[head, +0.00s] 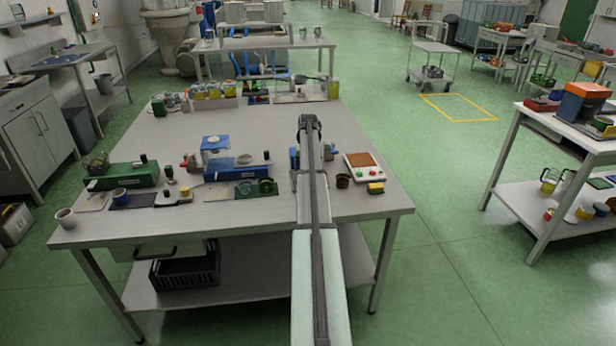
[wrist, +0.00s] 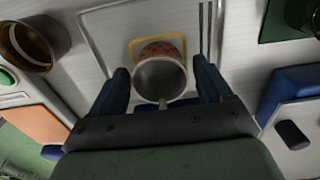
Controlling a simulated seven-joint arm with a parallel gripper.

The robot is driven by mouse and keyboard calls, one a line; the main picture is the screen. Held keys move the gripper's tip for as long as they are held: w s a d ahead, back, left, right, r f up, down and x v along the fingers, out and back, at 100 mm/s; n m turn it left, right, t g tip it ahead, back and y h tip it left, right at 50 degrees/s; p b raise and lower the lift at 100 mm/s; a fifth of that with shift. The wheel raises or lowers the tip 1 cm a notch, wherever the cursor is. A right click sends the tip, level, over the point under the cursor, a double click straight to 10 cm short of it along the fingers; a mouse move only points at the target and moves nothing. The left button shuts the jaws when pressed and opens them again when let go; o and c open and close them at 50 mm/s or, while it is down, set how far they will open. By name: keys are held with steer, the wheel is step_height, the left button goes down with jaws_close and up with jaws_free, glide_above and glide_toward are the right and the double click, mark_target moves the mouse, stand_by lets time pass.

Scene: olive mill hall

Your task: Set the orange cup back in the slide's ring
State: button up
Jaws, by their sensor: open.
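In the wrist view a cup (wrist: 160,80) with a grey inside and rim lies between my fingers. A speckled orange-brown strip (wrist: 158,48) shows at its far side; I cannot tell whether it is the cup's outer wall. A yellow square frame (wrist: 134,46) shows around that strip on a pale plate with dark rails, perhaps the slide's ring; whether the cup sits inside it is unclear. My gripper (wrist: 160,66) is open, with one blue finger on each side of the cup and no clear contact. In the head view my arm hides the cup and ring.
A brown cup (head: 343,180) stands right of my arm; it also shows in the wrist view (wrist: 30,45). Left are a blue device (head: 238,165) and a green tray (head: 246,190).

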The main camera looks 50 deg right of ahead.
steer(key=c, duration=0.8)
steer(key=shift+r, duration=0.1)
